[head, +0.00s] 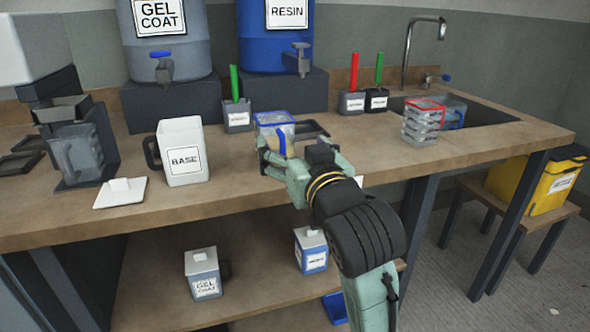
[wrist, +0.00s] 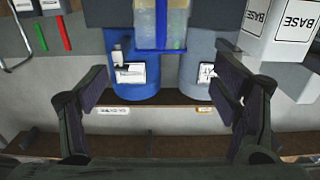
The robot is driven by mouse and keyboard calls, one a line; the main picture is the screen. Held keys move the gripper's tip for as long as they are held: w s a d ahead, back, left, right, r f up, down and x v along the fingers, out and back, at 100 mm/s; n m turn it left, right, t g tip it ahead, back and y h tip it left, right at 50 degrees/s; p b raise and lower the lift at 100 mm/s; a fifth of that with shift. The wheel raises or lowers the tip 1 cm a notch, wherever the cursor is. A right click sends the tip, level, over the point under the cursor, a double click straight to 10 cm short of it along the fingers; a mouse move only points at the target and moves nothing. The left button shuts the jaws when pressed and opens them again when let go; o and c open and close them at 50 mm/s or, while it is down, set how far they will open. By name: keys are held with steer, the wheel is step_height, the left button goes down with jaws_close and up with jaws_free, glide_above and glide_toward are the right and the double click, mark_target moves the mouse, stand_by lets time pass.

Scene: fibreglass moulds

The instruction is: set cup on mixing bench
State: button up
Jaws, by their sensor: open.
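A clear cup with a blue rim (head: 275,124) stands upright on the wooden bench (head: 340,160), right of the white BASE jug. My gripper (head: 278,158) is just in front of it in the head view and partly hides it. In the wrist view, which is upside down, the cup (wrist: 162,22) shows at the top centre. The fingers of my gripper (wrist: 162,92) are spread wide there, with nothing between them. The cup's contents and any contact with the fingers cannot be made out.
Stacked clear cups with a red-rimmed top (head: 422,122) stand near the sink (head: 480,112). GEL COAT (head: 168,40) and RESIN (head: 258,55) drums stand behind.

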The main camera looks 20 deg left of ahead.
steer(key=shift+s+d+b, duration=0.15)
steer(key=shift+s+b, duration=0.15)
steer(key=shift+b, duration=0.1)
